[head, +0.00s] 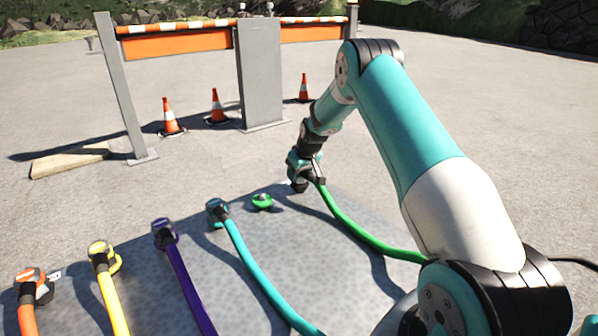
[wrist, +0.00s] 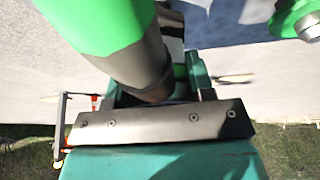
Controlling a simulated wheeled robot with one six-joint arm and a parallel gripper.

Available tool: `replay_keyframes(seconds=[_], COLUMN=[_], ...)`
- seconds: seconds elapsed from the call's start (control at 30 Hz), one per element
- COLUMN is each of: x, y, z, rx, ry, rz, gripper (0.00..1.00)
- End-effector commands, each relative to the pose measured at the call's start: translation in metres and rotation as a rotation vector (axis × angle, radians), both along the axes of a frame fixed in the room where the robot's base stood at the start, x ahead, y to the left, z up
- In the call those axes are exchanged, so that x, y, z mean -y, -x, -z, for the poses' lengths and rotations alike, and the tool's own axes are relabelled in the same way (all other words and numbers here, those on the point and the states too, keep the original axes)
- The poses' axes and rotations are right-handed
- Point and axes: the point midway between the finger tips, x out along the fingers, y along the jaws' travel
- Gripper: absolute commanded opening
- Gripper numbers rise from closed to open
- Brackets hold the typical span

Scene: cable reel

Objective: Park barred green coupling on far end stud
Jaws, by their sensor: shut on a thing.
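The green coupling, at the end of the green hose (head: 350,228), is held in my gripper (head: 303,178) above the far edge of the grey plate (head: 150,290). In the head view my gripper mostly hides it. In the wrist view its green body and dark grey collar (wrist: 140,62) fill the upper left, against my gripper's jaws. I cannot make out bar marks on it. A green round fitting (head: 262,201) sits on the plate, left of my gripper and apart from it; it also shows at the wrist view's top right (wrist: 298,14). I cannot make out the far end stud.
Teal (head: 217,210), purple (head: 164,233), yellow (head: 103,255) and orange (head: 32,284) couplings with hoses stand along the plate to the left. Behind are a grey cabinet (head: 260,75), an orange-striped barrier (head: 178,45) and traffic cones (head: 170,118). Open paving lies between.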

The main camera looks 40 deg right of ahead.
Motion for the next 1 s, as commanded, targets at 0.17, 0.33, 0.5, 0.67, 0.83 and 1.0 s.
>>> replay_keyframes(seconds=[0.17,0.33,0.5,0.67,0.83,1.0], x=[0.0003,0.0004,0.0003,0.0002,0.0002,0.0002], y=[0.0,0.0,0.0,0.0,-0.0001,-0.0001], z=[-0.0018,-0.0009,-0.0015,-0.0017,0.0005,0.0037], rx=[0.001,0.001,0.001,0.001,0.001,0.001], ry=[0.0,0.0,0.0,0.0,0.0,0.0], rz=[0.0,0.0,0.0,0.0,0.0,0.0], gripper=[0.2,0.2,0.2,0.2,0.2,0.2])
